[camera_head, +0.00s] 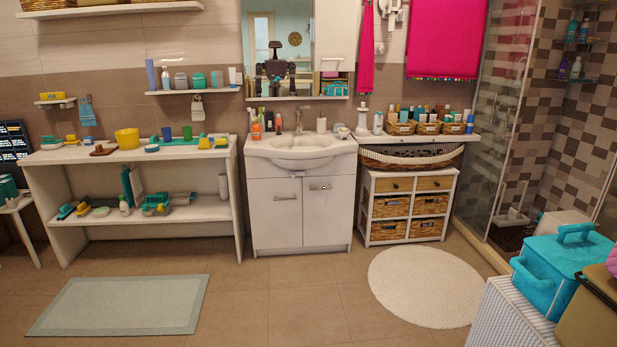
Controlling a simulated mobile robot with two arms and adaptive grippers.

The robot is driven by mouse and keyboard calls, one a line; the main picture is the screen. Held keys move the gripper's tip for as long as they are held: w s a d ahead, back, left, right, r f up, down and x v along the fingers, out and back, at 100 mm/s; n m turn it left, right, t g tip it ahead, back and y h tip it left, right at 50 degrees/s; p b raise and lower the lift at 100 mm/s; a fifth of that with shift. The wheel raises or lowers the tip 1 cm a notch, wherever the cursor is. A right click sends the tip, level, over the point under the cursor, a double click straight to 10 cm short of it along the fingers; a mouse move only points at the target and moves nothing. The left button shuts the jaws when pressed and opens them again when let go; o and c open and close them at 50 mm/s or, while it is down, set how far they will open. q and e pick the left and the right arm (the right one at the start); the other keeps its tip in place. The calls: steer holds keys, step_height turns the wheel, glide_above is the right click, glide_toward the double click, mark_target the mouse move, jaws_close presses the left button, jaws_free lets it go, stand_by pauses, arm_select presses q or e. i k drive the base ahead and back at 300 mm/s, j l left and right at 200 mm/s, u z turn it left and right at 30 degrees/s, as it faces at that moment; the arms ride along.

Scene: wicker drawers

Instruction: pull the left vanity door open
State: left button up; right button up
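The white vanity (301,243) stands against the back wall near the middle of the view, with a sink (300,146) on top. Its left door (275,225) looks shut and has a small metal handle (285,197) near its upper right part. The right door (329,222) beside it also looks shut, with its own handle (320,187) near the top. Neither of my grippers is in view, and nothing touches the doors.
A wicker-drawer cabinet (365,210) stands close on the right. The tiled floor (285,300) before the vanity is clear between a grey-green mat (120,305) and a round white rug (425,285).

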mark_target(276, 203)
steer(key=i+u, duration=0.25)
steer(key=i, duration=0.7)
steer(key=i+l+u, duration=0.1)
steer(key=i+u, duration=0.2)
steer(key=i, duration=0.65)
steer(key=i+j, duration=0.15)
steer(key=i, duration=0.35)
steer(key=i+j, duration=0.1)
steer(key=i, duration=0.35)
steer(key=i+j+u, duration=0.1)
steer(key=i, duration=0.4)
